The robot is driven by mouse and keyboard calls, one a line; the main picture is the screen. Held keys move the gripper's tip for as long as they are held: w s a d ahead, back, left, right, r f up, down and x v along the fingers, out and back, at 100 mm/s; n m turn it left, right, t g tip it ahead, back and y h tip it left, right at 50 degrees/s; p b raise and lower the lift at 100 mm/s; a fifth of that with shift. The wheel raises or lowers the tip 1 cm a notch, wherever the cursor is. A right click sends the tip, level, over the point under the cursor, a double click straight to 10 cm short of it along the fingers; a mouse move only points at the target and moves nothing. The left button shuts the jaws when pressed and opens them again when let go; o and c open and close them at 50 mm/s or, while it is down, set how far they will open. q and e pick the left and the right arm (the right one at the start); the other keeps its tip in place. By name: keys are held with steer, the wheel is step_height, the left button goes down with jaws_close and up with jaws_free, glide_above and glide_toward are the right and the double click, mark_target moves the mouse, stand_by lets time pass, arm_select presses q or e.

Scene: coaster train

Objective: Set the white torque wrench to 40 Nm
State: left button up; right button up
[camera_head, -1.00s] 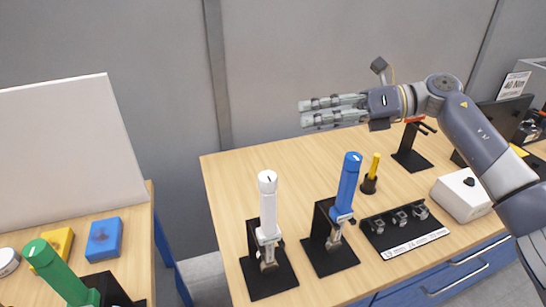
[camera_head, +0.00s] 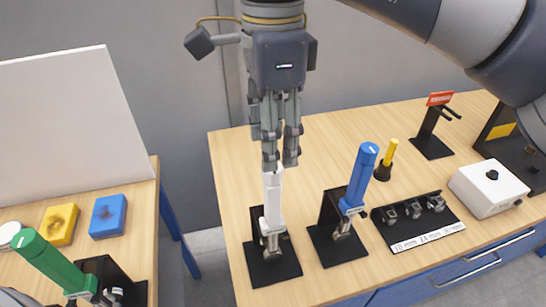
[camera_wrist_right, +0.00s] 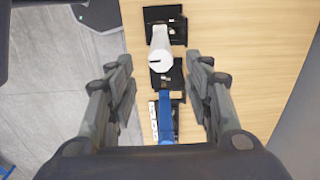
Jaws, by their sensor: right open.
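The white torque wrench (camera_head: 273,205) stands upright in a black stand (camera_head: 271,268) near the left end of the wooden table. My right gripper (camera_head: 280,164) points down, with its fingertips at the top of the white handle in the head view, hiding its end. In the right wrist view, the white wrench (camera_wrist_right: 160,50) shows its round end with a short black mark, between the tips of the open, empty right gripper (camera_wrist_right: 160,62). I cannot tell whether a finger touches it. Any set value is unreadable.
A blue torque wrench (camera_head: 361,178) stands close to the right in its own stand. Beyond it are a yellow-handled tool (camera_head: 388,156), a black socket rack (camera_head: 418,221) and a white box (camera_head: 490,186). A green wrench (camera_head: 52,262) is on the left table. The table's back is clear.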

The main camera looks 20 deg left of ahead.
mark_target(272, 173)
steer(key=shift+f+p, duration=0.35)
steer(key=shift+f, duration=2.25)
steer(key=c, duration=1)
